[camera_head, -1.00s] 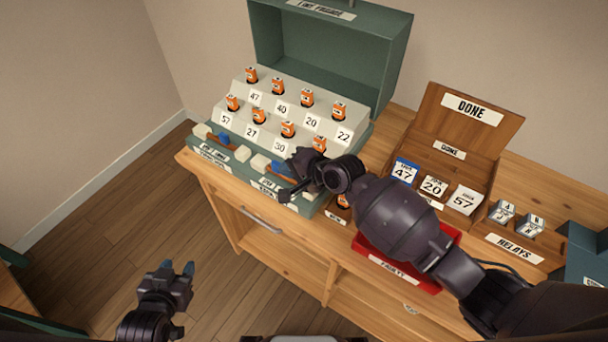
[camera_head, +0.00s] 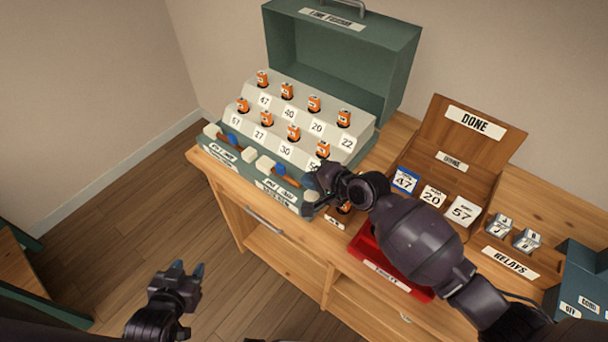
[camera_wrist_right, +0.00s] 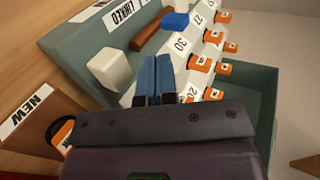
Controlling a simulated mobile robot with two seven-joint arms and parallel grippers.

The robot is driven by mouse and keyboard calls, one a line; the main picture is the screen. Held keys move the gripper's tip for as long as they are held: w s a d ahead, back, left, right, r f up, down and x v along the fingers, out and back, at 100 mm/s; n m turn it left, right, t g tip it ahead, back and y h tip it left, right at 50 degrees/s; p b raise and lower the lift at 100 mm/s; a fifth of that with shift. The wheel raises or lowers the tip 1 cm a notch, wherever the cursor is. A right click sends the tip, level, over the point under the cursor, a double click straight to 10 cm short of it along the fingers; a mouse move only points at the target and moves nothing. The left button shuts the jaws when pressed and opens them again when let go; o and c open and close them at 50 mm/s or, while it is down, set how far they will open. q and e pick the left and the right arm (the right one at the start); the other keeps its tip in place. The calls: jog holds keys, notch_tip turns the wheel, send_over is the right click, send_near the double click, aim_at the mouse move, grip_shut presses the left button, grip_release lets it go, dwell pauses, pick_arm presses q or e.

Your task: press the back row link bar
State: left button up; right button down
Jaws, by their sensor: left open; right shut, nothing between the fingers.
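The green case (camera_head: 345,50) holds pale stepped racks with orange plugs and number cards. Its front ledge carries two brown bars, the left one (camera_head: 239,144) and the right one (camera_head: 287,178), each with a blue block and white blocks around it. Which is the back row one I cannot read. My right gripper (camera_head: 310,193) is shut and empty at the right end of the right bar. In the right wrist view its blue fingertips (camera_wrist_right: 157,62) are beside a white block (camera_wrist_right: 110,68); contact is unclear. My left gripper (camera_head: 188,268) is open and empty, away from the table.
A wooden DONE box (camera_head: 473,122) with several number cards stands right of the case. A red tray (camera_head: 372,262) lies partly under my right arm. Relays sit at the far right.

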jog(key=v, duration=0.7)
jog(key=shift+s+d+r, duration=0.2)
jog(key=shift+d+r, duration=0.05)
dwell(0.3)
